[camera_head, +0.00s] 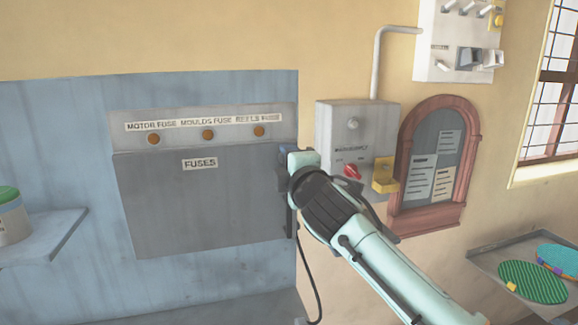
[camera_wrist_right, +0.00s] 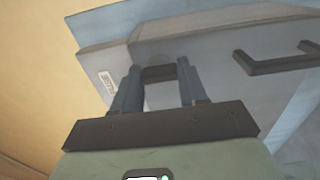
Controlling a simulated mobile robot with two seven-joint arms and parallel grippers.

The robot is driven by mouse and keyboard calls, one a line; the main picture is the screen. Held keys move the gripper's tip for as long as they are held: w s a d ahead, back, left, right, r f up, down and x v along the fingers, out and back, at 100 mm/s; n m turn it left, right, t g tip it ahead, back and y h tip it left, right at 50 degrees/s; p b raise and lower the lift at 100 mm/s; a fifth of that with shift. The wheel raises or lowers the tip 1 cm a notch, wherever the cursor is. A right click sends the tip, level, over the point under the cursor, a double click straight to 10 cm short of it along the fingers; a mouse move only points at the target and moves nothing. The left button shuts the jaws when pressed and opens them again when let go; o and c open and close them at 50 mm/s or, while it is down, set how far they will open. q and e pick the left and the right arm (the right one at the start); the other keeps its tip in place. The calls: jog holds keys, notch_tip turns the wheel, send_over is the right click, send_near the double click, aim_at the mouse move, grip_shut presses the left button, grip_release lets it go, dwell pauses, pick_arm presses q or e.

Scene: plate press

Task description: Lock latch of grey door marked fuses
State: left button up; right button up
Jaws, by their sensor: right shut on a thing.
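The grey door (camera_head: 210,210) marked FUSES sits closed-looking under a panel on the blue-grey wall board. Its FUSES label (camera_head: 200,163) is near its top edge. My right gripper (camera_head: 284,168) is at the door's right edge, and its own wrist hides that edge in the head view. In the right wrist view, its two fingers (camera_wrist_right: 158,88) are shut on a small dark latch (camera_wrist_right: 158,73), one finger on each side. Whether the latch is locked cannot be told. My left gripper is not in view.
A dark bar handle (camera_wrist_right: 275,63) stands out on the grey surface right of the latch. A grey switch box (camera_head: 358,125) with a red knob (camera_head: 352,171) and yellow part (camera_head: 386,177) is close right of my gripper. A black cable (camera_head: 307,270) hangs below.

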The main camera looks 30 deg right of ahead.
dwell(0.4)
jog(key=o, duration=1.1)
jog(key=shift+c, duration=0.2)
jog(key=b+v, duration=0.3)
jog(key=v, duration=1)
jog(key=shift+s, duration=0.15)
jog(key=shift+a, duration=0.1)
